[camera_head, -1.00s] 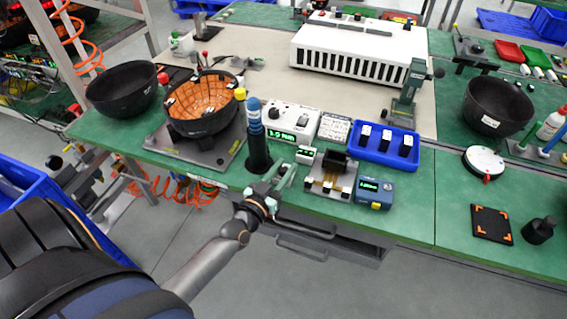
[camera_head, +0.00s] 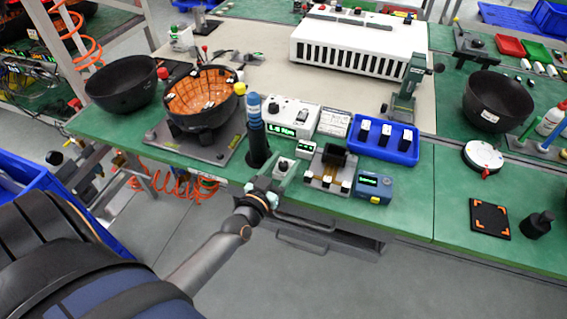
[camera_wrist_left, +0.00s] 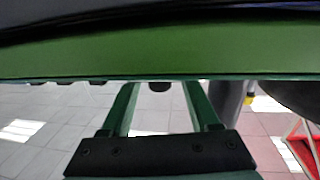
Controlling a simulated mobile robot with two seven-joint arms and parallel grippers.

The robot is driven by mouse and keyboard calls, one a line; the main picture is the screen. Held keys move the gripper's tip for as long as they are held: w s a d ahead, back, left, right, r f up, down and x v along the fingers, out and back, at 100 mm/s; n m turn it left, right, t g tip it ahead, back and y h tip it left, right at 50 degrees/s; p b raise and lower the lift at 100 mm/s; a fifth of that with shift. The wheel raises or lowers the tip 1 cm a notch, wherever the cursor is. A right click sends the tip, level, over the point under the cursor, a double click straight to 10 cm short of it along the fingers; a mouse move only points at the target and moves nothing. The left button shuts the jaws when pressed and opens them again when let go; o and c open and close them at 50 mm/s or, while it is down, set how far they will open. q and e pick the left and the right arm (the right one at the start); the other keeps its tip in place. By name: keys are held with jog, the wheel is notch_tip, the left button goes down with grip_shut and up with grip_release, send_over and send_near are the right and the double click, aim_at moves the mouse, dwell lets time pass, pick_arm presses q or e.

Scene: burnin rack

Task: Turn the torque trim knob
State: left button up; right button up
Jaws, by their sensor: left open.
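I cannot tell for sure that this is the torque trim knob. A larger white box (camera_head: 303,118) behind it has a green Nm readout and a dark knob (camera_head: 273,107). My left gripper (camera_head: 276,177) is open at the front edge, close to the small knob; contact is unclear. In the left wrist view its two green fingers (camera_wrist_left: 158,100) are apart, with a dark rounded thing near their tips. My right gripper is out of view.
A blue-and-black upright tool (camera_head: 256,135) stands just left of the small knob. A fixture (camera_head: 327,184), a blue meter (camera_head: 373,185) and a blue tray (camera_head: 400,157) are to the right. Bare green bench (camera_head: 410,215) lies at the front right.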

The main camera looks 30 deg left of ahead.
pick_arm(q)
jog(key=s+d, duration=0.1)
jog(key=s, duration=1.1)
jog(key=shift+s, duration=0.25)
jog(key=s+d+f+m+g+h, duration=0.1)
jog(key=s+d+f+g+h, duration=0.1)
jog(key=s+d+f+g, duration=0.2)
jog(key=s+d+f+m+g+h+p, duration=0.1)
jog(key=s+d+f+m+g+h, duration=0.1)
jog(key=d+f, duration=0.5)
jog(key=s+f+g, duration=0.1)
jog(key=g, duration=0.1)
jog(key=shift+s+d+f+g, duration=0.35)
jog(key=shift+s+f+g, duration=0.05)
